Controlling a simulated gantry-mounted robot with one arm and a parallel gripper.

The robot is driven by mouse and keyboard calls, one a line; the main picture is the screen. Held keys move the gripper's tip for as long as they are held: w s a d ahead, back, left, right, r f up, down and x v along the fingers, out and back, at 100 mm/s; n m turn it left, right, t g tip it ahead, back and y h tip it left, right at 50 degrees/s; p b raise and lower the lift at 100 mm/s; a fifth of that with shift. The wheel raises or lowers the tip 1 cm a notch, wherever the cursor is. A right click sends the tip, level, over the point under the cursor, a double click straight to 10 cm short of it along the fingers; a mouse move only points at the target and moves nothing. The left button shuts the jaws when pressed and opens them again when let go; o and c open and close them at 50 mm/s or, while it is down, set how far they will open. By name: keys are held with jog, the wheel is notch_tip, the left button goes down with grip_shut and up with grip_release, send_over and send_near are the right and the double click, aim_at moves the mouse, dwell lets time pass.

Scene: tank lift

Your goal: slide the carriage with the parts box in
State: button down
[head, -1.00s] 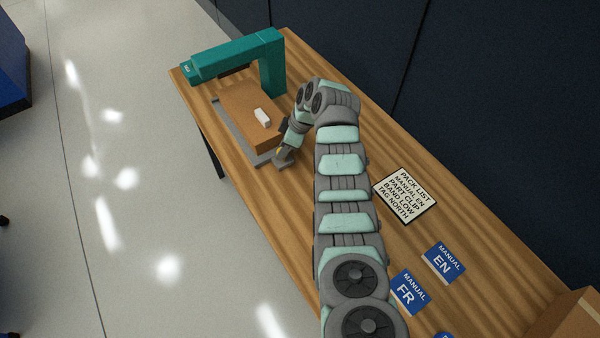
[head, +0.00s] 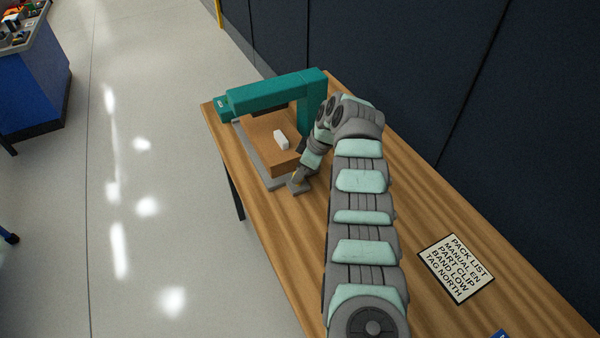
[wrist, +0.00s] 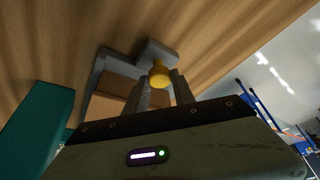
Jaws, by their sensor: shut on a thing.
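The parts box (head: 262,128) is brown, with a small white block (head: 281,139) lying on its top. It sits on the grey carriage (head: 265,172), whose edge shows along the box's left and near sides. The far end of the box is under the beam of the teal arch (head: 275,93). My gripper (head: 299,180) is at the near end of the carriage. In the wrist view its fingers are shut on a yellow knob (wrist: 160,74) on the grey carriage tab (wrist: 157,52). The box (wrist: 117,88) shows partly behind the fingers.
The wooden table (head: 420,220) carries a pack list card (head: 456,268) at right. A blue manual card (head: 502,334) is cut off at the lower edge. A dark wall (head: 400,60) runs along the right side. Open floor lies left of the table.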

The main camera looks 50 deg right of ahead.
jog(key=shift+f, duration=0.2)
jog(key=c, duration=1.5)
grip_release()
jog(key=o, duration=0.4)
jog(key=shift+w+d+r, duration=0.1)
jog(key=shift+w+r, duration=0.05)
jog(key=shift+r, duration=0.1)
jog(key=p+v, duration=0.1)
jog(key=v, duration=0.9)
jog(key=shift+r, duration=0.25)
